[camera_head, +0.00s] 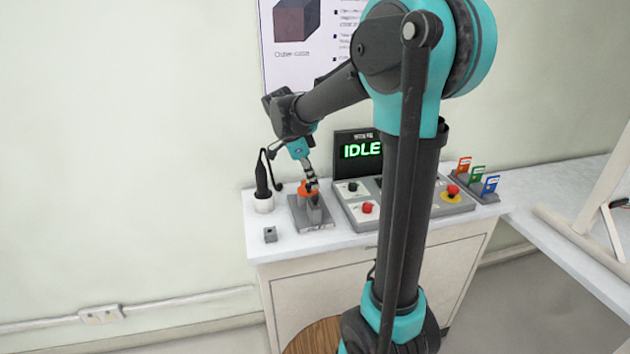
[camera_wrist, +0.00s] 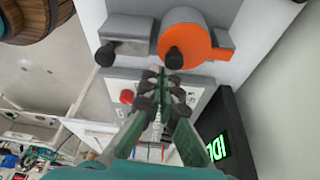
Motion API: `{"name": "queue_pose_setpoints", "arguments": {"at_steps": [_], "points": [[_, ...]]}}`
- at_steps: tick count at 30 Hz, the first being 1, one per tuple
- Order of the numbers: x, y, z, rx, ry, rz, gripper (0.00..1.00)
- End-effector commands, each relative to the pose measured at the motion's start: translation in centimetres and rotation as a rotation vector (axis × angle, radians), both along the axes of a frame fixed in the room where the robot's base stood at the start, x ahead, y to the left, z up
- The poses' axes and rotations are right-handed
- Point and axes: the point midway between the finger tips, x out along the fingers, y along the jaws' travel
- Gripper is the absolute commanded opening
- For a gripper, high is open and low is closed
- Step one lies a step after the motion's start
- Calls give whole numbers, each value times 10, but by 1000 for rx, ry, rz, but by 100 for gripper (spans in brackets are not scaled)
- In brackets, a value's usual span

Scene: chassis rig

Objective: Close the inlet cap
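The inlet unit is a grey fixture (camera_head: 298,221) on the white bench, under my gripper (camera_head: 312,186). What looks like the inlet cap is a round orange part (camera_wrist: 196,42) with a black knob (camera_wrist: 174,58); orange also shows beside my gripper in the head view (camera_head: 305,187). In the wrist view my gripper's fingertips (camera_wrist: 163,78) lie close together just below the black knob. They overlap its lower edge in the picture; I cannot tell whether they touch it. No grasp on the knob is visible. The cap's hinge or seat is not clear.
A grey block with another black knob (camera_wrist: 104,55) sits left of the orange part. A control panel with red buttons (camera_head: 367,207) and an "IDLE" screen (camera_head: 360,150) stand right.

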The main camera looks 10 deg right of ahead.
Motion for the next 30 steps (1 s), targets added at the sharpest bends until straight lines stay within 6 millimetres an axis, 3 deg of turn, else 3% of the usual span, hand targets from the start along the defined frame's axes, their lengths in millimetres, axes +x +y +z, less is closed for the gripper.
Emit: {"name": "queue_pose_setpoints", "arguments": {"at_steps": [17,30], "points": [[1,4,0,6,0,4,0],[14,18,0,9,-5,8,0]]}}
